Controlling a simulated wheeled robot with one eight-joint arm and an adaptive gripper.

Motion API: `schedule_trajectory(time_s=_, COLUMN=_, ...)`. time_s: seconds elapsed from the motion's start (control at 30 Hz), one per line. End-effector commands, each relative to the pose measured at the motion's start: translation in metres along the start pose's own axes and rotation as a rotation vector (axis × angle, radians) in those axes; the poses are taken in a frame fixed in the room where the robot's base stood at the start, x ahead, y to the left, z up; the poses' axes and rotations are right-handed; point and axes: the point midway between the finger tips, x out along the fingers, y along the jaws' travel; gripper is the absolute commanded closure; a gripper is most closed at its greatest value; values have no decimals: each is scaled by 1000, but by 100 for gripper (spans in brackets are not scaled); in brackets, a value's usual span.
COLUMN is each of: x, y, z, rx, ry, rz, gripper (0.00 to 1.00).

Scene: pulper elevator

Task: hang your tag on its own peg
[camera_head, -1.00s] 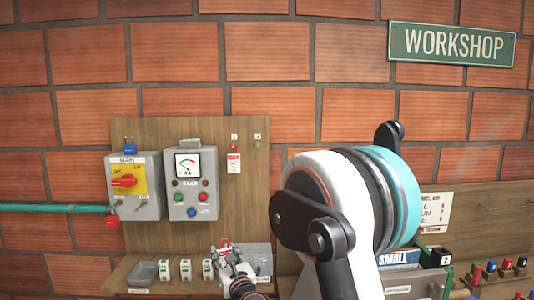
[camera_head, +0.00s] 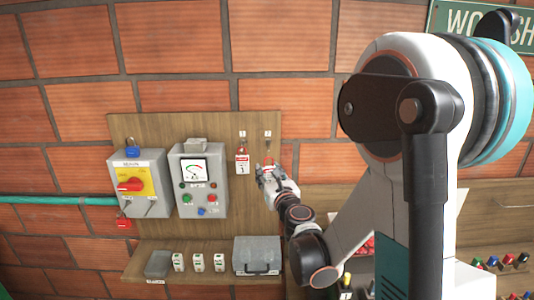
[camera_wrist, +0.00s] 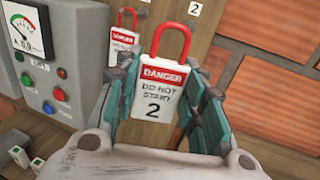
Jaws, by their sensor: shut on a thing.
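My gripper (camera_wrist: 162,95) is shut on a white tag (camera_wrist: 155,98) with a red "DANGER" band, "DO NOT START" and the number 2. The tag is upright, its red loop (camera_wrist: 172,42) standing above the fingers. The gripper also shows in the head view (camera_head: 266,172), in front of the wooden board (camera_head: 258,210). A label marked 2 (camera_wrist: 195,8) is on the board, above and right of the loop. The peg under it is not clear, and I cannot tell whether the loop touches it. Another danger tag (camera_head: 242,164) hangs just left of my gripper.
A grey meter box (camera_head: 198,180) with buttons and a box with a red rotary switch (camera_head: 130,186) are left of the tags. The shelf (camera_head: 210,262) below bears several small white blocks and a grey case (camera_head: 256,256). Brick wall lies right of the board.

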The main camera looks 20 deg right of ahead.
Motion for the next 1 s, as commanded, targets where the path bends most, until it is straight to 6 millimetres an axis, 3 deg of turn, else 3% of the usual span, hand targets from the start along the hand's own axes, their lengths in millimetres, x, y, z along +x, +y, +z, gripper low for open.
schedule_trajectory(time_s=0.1, x=-1, y=-4, z=9, rx=0, ry=0, rz=-4, gripper=81)
schedule_trajectory(time_s=0.33, x=3, y=-6, z=9, rx=0, ry=0, rz=-5, gripper=81)
schedule_trajectory(time_s=1.0, x=38, y=-15, z=6, rx=0, ry=0, rz=-4, gripper=81)
